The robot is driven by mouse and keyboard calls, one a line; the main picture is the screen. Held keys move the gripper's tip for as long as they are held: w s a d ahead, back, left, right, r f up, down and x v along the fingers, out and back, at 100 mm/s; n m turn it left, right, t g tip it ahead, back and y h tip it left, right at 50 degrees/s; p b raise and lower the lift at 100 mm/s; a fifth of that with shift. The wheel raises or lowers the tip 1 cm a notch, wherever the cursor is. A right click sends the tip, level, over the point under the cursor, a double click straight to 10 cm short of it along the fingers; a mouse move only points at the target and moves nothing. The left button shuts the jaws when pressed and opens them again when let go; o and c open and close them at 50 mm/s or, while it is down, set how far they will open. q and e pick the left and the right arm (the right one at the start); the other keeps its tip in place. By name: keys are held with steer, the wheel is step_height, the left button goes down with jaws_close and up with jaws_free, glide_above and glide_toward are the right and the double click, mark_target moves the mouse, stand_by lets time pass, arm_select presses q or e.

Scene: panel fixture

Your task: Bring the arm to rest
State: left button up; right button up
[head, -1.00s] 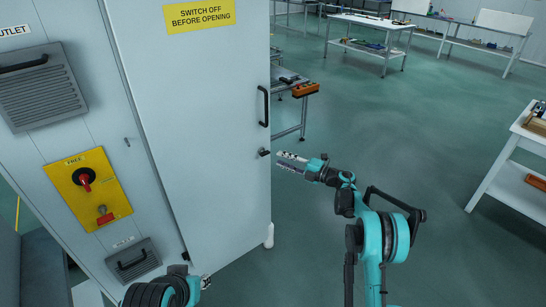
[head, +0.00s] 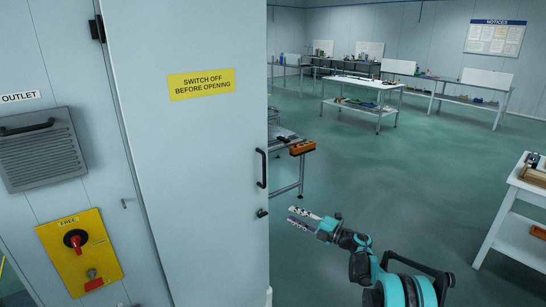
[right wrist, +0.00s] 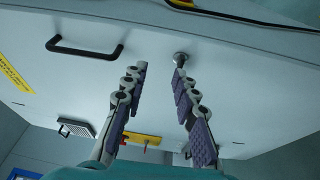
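My right gripper (head: 298,217) is in the lower middle of the head view, just right of the cabinet door's edge. In the right wrist view my right gripper (right wrist: 160,68) shows two separated fingers with nothing between them. The pale grey cabinet door (head: 190,150) stands beyond it, with a black handle (head: 262,168) and a small dark latch knob (head: 262,213) below. The knob (right wrist: 181,58) and handle (right wrist: 85,48) also show in the right wrist view. The gripper appears apart from both. My left gripper is outside the head view.
A yellow switch plate (head: 80,252) with a red rotary switch sits on the panel at left. A vented cover (head: 42,150) is above it. A white bench (head: 515,215) stands at right. Behind the door is a metal trolley (head: 290,170). Green floor between is clear.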

steer(key=s+d+r+m+t+h, duration=0.1)
steer(key=d+r+m+t+h, duration=0.2)
steer(key=r, duration=0.4)
steer(key=d+r+m+t+h, duration=0.1)
steer(key=r+m+t+h, duration=0.1)
steer(key=r+m+t, duration=0.3)
steer(key=s+d+r+m+h, duration=0.1)
steer(key=d+r+m+h, duration=0.15)
steer(key=r, duration=0.55)
steer(key=s+d+r+m+h, duration=0.3)
steer(key=s+d+m+h, duration=0.2)
steer(key=s+m+h, duration=0.35)
steer(key=s+d+f+m+g+h, duration=0.1)
steer(key=s+f+m+g, duration=0.3)
steer(key=s, duration=0.4)
steer(key=s+f+m+g+h, duration=0.1)
steer(key=s+f+m+g, duration=0.15)
steer(key=s+f, duration=0.4)
steer(key=s+a+f+m+g+y, duration=0.1)
steer(key=s+a+f+g, duration=0.1)
steer(key=s+f, duration=0.4)
steer(key=s+a+f+m+g+y, duration=0.1)
steer(key=s+f, duration=0.6)
steer(key=s, duration=0.9)
steer(key=a+m+g, duration=0.1)
steer(key=a+g, duration=0.1)
steer(key=a, duration=0.1)
steer(key=shift+f+y, duration=0.3)
steer(key=shift+y, duration=0.1)
